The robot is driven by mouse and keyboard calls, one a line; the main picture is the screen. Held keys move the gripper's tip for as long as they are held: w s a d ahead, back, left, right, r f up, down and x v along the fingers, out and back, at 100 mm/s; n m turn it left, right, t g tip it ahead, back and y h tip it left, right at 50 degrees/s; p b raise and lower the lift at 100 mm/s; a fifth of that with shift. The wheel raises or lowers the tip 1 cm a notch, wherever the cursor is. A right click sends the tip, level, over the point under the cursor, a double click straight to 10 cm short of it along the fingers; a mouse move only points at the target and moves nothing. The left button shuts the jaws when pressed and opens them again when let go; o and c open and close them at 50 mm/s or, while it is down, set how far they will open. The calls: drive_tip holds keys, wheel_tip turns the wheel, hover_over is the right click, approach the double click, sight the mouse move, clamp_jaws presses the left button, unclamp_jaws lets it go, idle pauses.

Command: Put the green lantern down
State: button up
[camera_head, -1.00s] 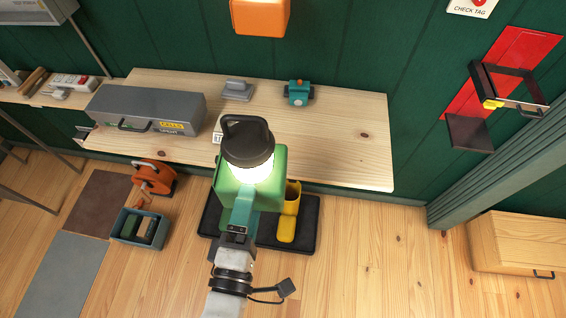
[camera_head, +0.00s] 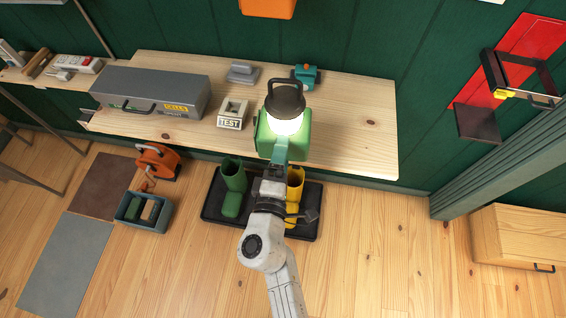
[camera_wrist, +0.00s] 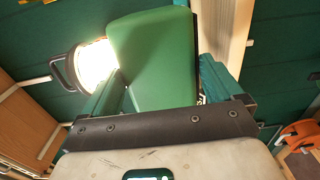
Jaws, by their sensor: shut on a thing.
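The green lantern (camera_head: 267,141) has a dark cap with a loop handle and a glowing lamp. My gripper (camera_head: 280,160) is shut on it and holds it at the front edge of the wooden bench (camera_head: 352,140), as the head view shows it. In the wrist view the lantern's green body (camera_wrist: 152,60) fills the middle, with the lit lamp to its left. My fingers (camera_wrist: 165,95) are partly hidden behind the lantern and the wrist plate. I cannot tell whether the lantern touches the bench.
On the bench are a grey case (camera_head: 150,92), a white TEST box (camera_head: 232,113), a grey block (camera_head: 242,72) and a teal device (camera_head: 305,76). The bench's right part is clear. Below, a dark tray (camera_head: 214,212) holds green boots (camera_head: 233,175) and yellow boots (camera_head: 295,190).

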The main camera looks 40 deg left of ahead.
drive_tip(key=shift+w+a+f, duration=0.1)
drive_tip(key=shift+w+f, duration=0.15)
drive_tip(key=shift+f, duration=0.7)
drive_tip(key=shift+w+a+f, duration=0.1)
drive_tip(key=shift+w+f, duration=0.1)
drive_tip(key=shift+f, duration=0.7)
drive_tip(key=shift+f+b, duration=0.15)
drive_tip(key=shift+b, duration=0.15)
drive_tip(key=o, duration=1.4)
drive_tip(key=shift+d+f, duration=0.1)
drive_tip(key=shift+f, duration=0.05)
drive_tip(key=shift+o, duration=0.2)
drive_tip(key=v, duration=1.2)
drive_tip(key=shift+b, duration=0.45)
drive_tip(key=shift+s, duration=0.1)
